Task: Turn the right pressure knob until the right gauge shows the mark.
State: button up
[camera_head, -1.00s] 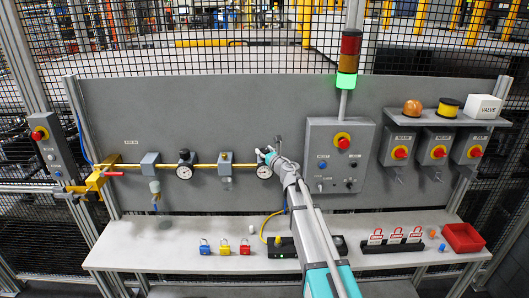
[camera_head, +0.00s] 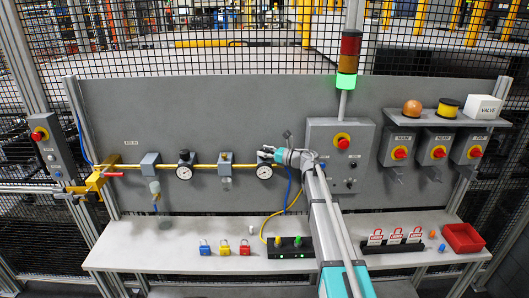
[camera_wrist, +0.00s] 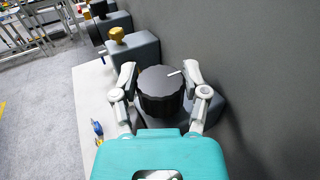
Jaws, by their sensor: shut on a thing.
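The right pressure knob is a black ribbed cap with a white line on its top. In the wrist view the right pressure knob (camera_wrist: 160,95) sits between the two fingers, its white line pointing to the upper right. My gripper (camera_wrist: 160,76) is shut on it, one finger on each side. In the head view my gripper (camera_head: 265,152) comes from the right and mostly hides the knob. The right gauge (camera_head: 264,171) is a white dial just below my gripper. Its needle and mark are too small to read.
The left gauge (camera_head: 184,172) and its black knob (camera_head: 184,154) are farther left on the yellow pipe. A grey control box (camera_head: 338,150) stands close to the right of my wrist. A shelf (camera_head: 200,262) with padlocks (camera_head: 225,247) runs below. The grey panel is close behind.

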jog(key=shift+w+g, duration=0.1)
jog(key=shift+g, duration=0.2)
jog(key=o, duration=1.1)
jog(key=shift+o, duration=0.2)
jog(key=shift+d, duration=0.15)
jog(key=v, duration=1.1)
jog(key=shift+s+d, duration=0.3)
jog(key=shift+s+f, duration=0.1)
jog(key=shift+f, duration=0.1)
